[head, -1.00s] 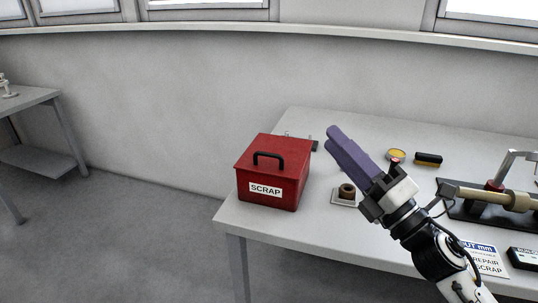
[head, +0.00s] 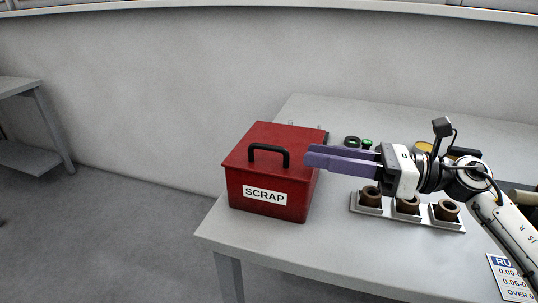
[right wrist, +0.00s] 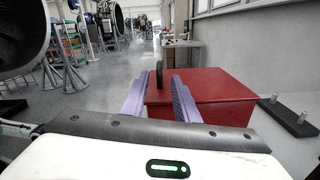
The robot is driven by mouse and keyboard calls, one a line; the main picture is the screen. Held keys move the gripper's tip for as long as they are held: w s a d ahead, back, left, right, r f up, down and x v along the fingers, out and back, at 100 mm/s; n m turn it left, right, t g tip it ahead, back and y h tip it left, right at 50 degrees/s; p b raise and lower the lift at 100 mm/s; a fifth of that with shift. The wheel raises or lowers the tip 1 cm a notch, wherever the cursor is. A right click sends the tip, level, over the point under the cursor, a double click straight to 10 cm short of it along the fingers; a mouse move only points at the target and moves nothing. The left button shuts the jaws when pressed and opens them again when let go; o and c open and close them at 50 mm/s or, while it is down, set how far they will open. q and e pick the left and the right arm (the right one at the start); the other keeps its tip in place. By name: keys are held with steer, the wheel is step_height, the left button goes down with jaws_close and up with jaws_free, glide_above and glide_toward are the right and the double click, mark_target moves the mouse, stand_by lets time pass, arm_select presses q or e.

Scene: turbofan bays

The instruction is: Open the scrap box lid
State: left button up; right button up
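The red scrap box (head: 264,197) with its white SCRAP label stands at the left corner of the table. Its lid (head: 272,137) is shut, and a black handle (head: 269,153) stands up from the top. My right gripper (head: 307,158) points left, its purple fingers beside the handle on its right, over the lid's right side. The handle (right wrist: 159,75) shows edge-on ahead, between the fingertips, and the red box (right wrist: 212,85) lies to the right. My left gripper is not in view.
A tray with several brown bushings (head: 407,206) sits under my right forearm. A black and a green ring (head: 367,144) lie behind the gripper. A sign (head: 512,275) lies at the front right.

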mark_target(280, 149)
steer(key=p+x, duration=0.2)
steer(key=x, duration=0.7)
steer(key=shift+s, duration=0.15)
steer(key=shift+w+a, duration=0.25)
steer(key=shift+a, duration=0.35)
jaws_close()
